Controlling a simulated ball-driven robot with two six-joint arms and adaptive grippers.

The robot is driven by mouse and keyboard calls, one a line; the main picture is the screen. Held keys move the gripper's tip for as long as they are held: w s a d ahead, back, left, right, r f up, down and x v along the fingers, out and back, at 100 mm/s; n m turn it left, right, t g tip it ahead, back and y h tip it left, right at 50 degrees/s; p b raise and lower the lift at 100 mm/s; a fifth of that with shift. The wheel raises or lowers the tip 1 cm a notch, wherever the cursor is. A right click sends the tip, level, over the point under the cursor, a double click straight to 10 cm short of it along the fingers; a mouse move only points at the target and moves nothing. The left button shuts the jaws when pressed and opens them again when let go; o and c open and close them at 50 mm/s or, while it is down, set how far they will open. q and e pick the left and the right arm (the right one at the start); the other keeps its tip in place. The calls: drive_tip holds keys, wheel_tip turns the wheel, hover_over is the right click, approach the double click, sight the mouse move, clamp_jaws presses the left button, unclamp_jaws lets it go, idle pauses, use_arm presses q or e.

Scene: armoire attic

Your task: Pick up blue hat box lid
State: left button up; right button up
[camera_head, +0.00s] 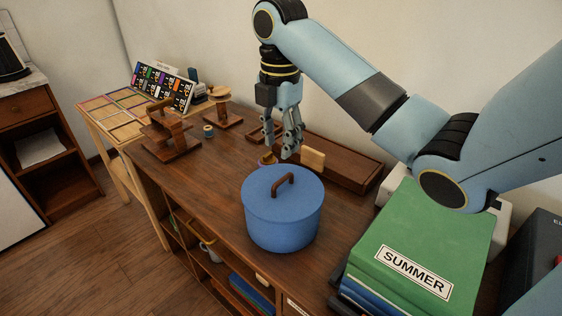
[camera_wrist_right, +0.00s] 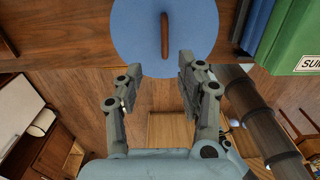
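The blue hat box lid (camera_head: 262,189) with its brown bar handle (camera_head: 284,184) sits on the round blue hat box (camera_head: 283,232) on the wooden cabinet top. My right gripper (camera_head: 281,144) hangs fingers down, behind and above the box, apart from the lid. In the right wrist view the lid (camera_wrist_right: 138,32) and its upright-running handle (camera_wrist_right: 164,36) lie past the fingertips. That gripper (camera_wrist_right: 163,70) is open, with nothing between its fingers. My left gripper is not in view.
A green box labelled SUMMER (camera_head: 424,240) stands close to the right of the hat box. A long wooden tray (camera_head: 335,160) lies behind it. A wooden stand (camera_head: 170,132) is at the left end.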

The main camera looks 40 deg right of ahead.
sight(283, 178)
drive_tip(key=f+b, duration=0.5)
drive_tip(key=shift+s+a+f, duration=0.2)
drive_tip(key=shift+s+f, duration=0.05)
drive_tip(key=shift+d+f, duration=0.1)
drive_tip(key=shift+f, duration=0.15)
wheel_tip(283, 178, down, 4)
drive_tip(key=shift+s+d+f+b, duration=0.1)
drive_tip(key=shift+s+d+b, duration=0.05)
drive_tip(key=shift+b, duration=0.5)
drive_tip(key=shift+f, duration=0.2)
drive_tip(key=shift+c, duration=0.6)
clamp_jaws()
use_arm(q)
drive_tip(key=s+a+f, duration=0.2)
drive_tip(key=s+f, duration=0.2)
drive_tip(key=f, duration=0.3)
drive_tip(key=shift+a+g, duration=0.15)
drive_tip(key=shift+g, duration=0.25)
